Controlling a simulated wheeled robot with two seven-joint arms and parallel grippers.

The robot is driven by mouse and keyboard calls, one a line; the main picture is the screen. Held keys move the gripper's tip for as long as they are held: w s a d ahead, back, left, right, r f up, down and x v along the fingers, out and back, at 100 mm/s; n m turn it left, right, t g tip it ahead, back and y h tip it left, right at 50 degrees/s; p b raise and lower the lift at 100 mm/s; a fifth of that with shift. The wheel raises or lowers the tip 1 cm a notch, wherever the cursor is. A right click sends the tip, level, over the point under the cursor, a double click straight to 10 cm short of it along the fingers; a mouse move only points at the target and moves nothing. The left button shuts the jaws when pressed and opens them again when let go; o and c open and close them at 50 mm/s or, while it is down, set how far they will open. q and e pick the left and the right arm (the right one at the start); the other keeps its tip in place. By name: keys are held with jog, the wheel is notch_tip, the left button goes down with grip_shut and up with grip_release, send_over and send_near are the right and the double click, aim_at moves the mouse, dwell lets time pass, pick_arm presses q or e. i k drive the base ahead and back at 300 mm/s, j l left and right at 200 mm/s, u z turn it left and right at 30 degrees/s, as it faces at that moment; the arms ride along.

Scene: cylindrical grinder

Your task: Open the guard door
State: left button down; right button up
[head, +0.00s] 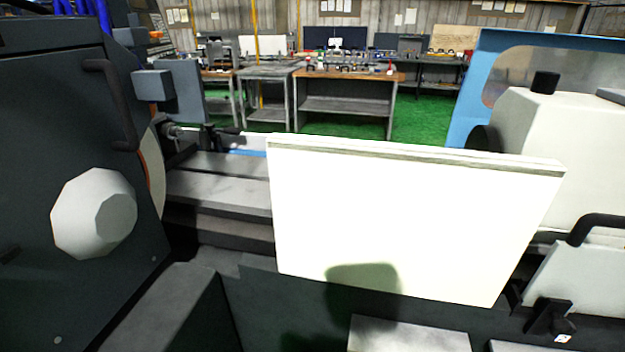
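A flat white panel (405,225), which looks like the guard door, stands upright across the front of the grinder. It hides part of the machine bed behind it, and I see no handle on its front face. A grey table way (220,190) shows in the gap between the panel's left edge and the dark wheel housing (60,150). A dark shadow falls on the panel's lower edge. Neither of my grippers is in view.
The dark housing at left carries a black bar handle (113,105) and a pale faceted knob (95,213). At right are a white headstock (560,150), a black curved handle (597,228) and a blue frame (480,95). Workbenches (350,90) stand far behind.

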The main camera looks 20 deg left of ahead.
aim_at(81, 229)
jog(key=u, duration=2.05)
